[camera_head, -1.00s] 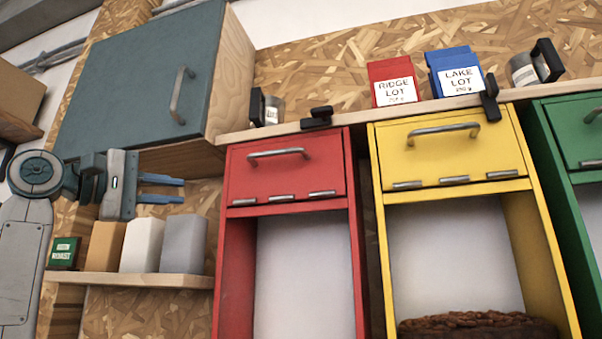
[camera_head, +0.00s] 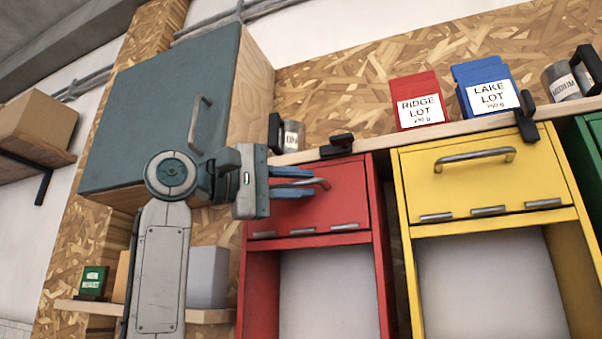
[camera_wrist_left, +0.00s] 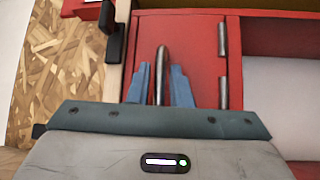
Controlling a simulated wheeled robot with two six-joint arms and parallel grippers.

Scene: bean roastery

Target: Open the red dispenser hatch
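The red dispenser (camera_head: 259,290) has a red hatch (camera_head: 340,205) on its upper front, closed, with metal hinges along its bottom edge. A curved metal handle (camera_head: 322,182) sits near the hatch's top. My left gripper (camera_head: 312,182) is in front of the hatch at the handle's left part, its blue fingers pointing right. In the left wrist view the handle (camera_wrist_left: 160,65) stands between the two spread fingers, with a small gap on each side. The fingers hide part of the handle in the head view. My right gripper is not in view.
A yellow dispenser (camera_head: 411,282) stands close on the right, a green one (camera_head: 591,150) beyond. A shelf (camera_head: 375,142) above holds red and blue bags, cans and black clamps. A teal cabinet (camera_head: 150,120) hangs at upper left, close above my arm.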

